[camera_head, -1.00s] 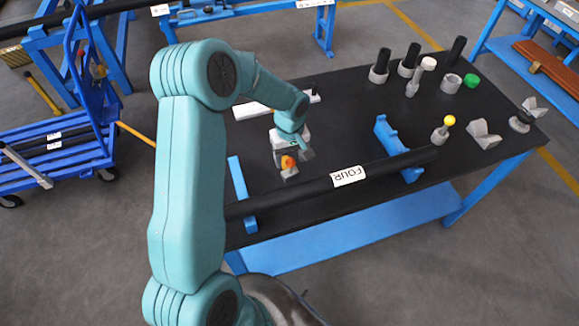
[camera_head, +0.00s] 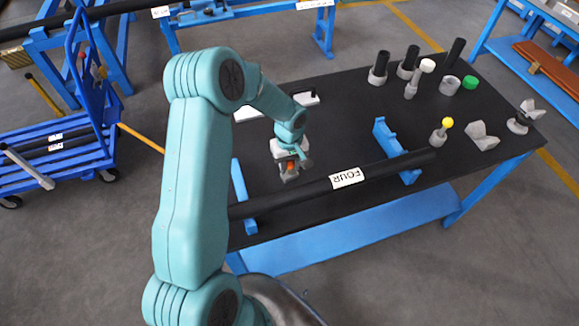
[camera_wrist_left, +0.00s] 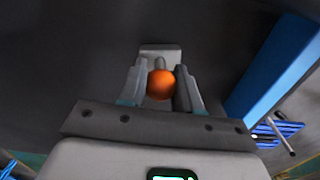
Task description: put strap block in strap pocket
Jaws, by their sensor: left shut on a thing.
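The grey block with an orange ball knob, which I take to be the strap block (camera_head: 289,176), is at the left part of the black table. My left gripper (camera_head: 291,166) comes down over it and is shut on its knob. In the left wrist view the orange knob (camera_wrist_left: 161,85) sits between the two grey fingers (camera_wrist_left: 161,92), and the grey block (camera_wrist_left: 160,52) shows beyond them. I cannot tell whether the block touches the table. I cannot pick out the strap pocket for sure. My right gripper is not in view.
A black pipe (camera_head: 300,192) labelled FOUR lies across blue supports (camera_head: 393,145) along the table's near side. White pieces (camera_head: 246,113) lie behind the gripper. A yellow-knobbed part (camera_head: 446,124), grey cradles and several black cylinders stand at the right. The table's middle is clear.

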